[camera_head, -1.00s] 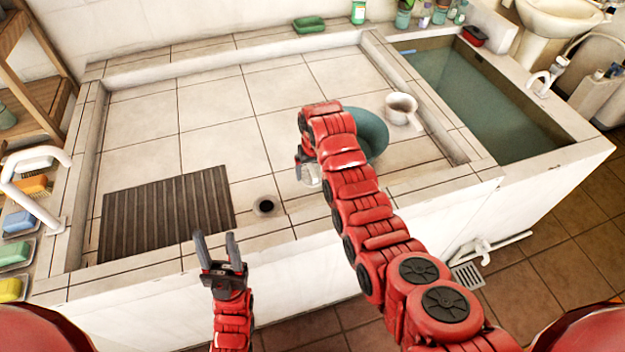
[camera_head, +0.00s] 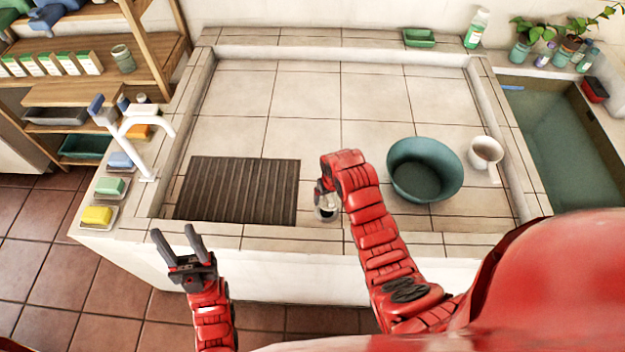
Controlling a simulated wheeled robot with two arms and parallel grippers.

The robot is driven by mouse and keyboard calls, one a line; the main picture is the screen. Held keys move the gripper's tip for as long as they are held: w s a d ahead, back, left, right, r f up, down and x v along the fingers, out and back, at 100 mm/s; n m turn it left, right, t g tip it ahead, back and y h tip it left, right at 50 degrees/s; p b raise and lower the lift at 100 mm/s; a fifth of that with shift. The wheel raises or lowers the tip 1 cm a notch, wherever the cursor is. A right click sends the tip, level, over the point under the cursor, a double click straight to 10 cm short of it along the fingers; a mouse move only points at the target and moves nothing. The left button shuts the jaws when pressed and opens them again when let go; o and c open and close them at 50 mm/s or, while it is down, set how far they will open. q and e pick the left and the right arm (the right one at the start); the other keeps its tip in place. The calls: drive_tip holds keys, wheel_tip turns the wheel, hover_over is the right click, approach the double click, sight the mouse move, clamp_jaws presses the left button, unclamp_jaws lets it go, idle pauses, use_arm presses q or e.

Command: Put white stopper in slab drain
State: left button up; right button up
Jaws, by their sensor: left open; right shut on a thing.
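My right gripper (camera_head: 324,197) is shut on the white stopper (camera_head: 329,202), of which only a small pale part shows below the jaws. They are at the slab drain (camera_head: 322,215), a dark round hole near the front edge of the tiled slab (camera_head: 305,130). The stopper overlaps the drain in the picture; I cannot tell whether it is above it or touching it. My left gripper (camera_head: 174,234) is open and empty, in front of the slab's front left edge.
A dark ribbed mat (camera_head: 240,188) lies left of the drain. A teal basin (camera_head: 425,168) and a white dipper (camera_head: 486,152) stand to the right. A white tap (camera_head: 150,130) and soap dishes (camera_head: 108,187) line the left rim. A water tank (camera_head: 565,140) is at far right.

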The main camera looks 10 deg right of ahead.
sight(328, 203)
drive_tip(key=shift+s+a, duration=0.1)
drive_tip(key=shift+a+f+b, duration=0.15)
drive_tip(key=shift+f+b, duration=0.15)
drive_tip(key=shift+f, duration=0.2)
drive_tip(key=shift+f+b, duration=1.05)
drive_tip(key=shift+f, duration=1.35)
drive_tip(key=shift+f+b, duration=0.5)
drive_tip(key=shift+b, duration=0.15)
drive_tip(key=o, duration=1.2)
